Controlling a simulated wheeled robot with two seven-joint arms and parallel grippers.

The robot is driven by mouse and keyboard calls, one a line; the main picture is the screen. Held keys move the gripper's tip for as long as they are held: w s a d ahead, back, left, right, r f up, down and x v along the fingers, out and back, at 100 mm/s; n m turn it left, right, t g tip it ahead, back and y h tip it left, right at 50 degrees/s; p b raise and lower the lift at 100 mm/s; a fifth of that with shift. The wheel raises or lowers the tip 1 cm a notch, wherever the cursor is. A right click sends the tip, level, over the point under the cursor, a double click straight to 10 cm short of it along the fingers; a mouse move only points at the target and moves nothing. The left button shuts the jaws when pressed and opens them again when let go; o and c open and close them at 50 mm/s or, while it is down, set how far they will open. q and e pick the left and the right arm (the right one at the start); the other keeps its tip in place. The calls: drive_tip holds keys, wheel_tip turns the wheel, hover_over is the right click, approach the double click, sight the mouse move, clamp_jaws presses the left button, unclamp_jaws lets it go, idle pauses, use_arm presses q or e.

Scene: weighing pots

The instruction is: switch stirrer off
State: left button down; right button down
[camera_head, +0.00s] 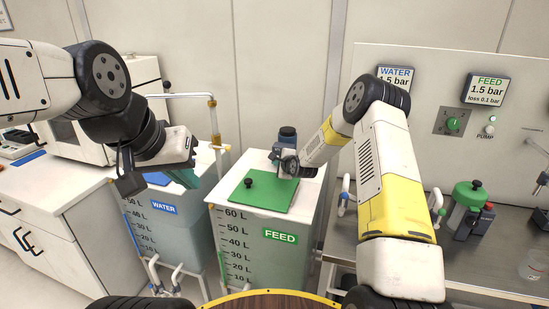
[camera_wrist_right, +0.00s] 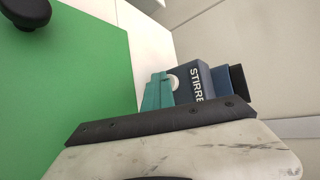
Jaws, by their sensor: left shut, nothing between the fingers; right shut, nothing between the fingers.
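The stirrer (camera_head: 287,133) is a dark blue unit at the back of the FEED tank's white top, partly hidden by my right gripper (camera_head: 274,156). In the right wrist view the stirrer (camera_wrist_right: 196,83) shows part of its white lettering and a round white button or knob (camera_wrist_right: 173,82) on its face. The teal fingers of my right gripper (camera_wrist_right: 157,91) are shut and empty, right beside that knob and partly covering it. I cannot tell whether they touch. My left gripper (camera_head: 190,178) is shut and empty, by the WATER tank's top.
The FEED tank (camera_head: 262,255) has a green lid (camera_head: 262,192) with a black knob. The WATER tank (camera_head: 165,225) stands left of it, with a pipe above. A panel with gauges, a green pump switch (camera_head: 453,124) and a steel bench (camera_head: 470,270) are at the right.

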drive_tip(key=shift+d, duration=0.15)
drive_tip(key=shift+s, duration=0.2)
drive_tip(key=shift+s+a, duration=0.4)
drive_tip(key=shift+s, duration=0.55)
drive_tip(key=shift+s+a, duration=0.35)
drive_tip(key=shift+s, duration=0.65)
drive_tip(key=shift+s+a, duration=0.4)
drive_tip(key=shift+s, duration=0.55)
drive_tip(key=shift+r, duration=0.1)
drive_tip(key=s+d+r+n+g+h, duration=0.1)
drive_tip(key=s+d+r+n, duration=0.2)
drive_tip(key=s+r+n, duration=0.5)
drive_tip(key=s+d+r+n+g+h, duration=0.15)
drive_tip(key=s+d+r, duration=0.25)
drive_tip(key=s+r, duration=0.55)
drive_tip(key=s+d+r+n+g, duration=0.1)
drive_tip(key=s+r+n, duration=0.1)
drive_tip(key=s, duration=0.6)
drive_tip(key=s+d+r+n+g, duration=0.1)
drive_tip(key=s+d+r+n, duration=0.1)
drive_tip(key=s, duration=0.7)
drive_tip(key=s+d+r+n+g, duration=0.1)
drive_tip(key=s+r+n, duration=0.3)
drive_tip(key=s, duration=0.4)
drive_tip(key=shift+s+d+r, duration=0.35)
drive_tip(key=shift+d+r, duration=0.1)
drive_tip(key=shift+d, duration=0.2)
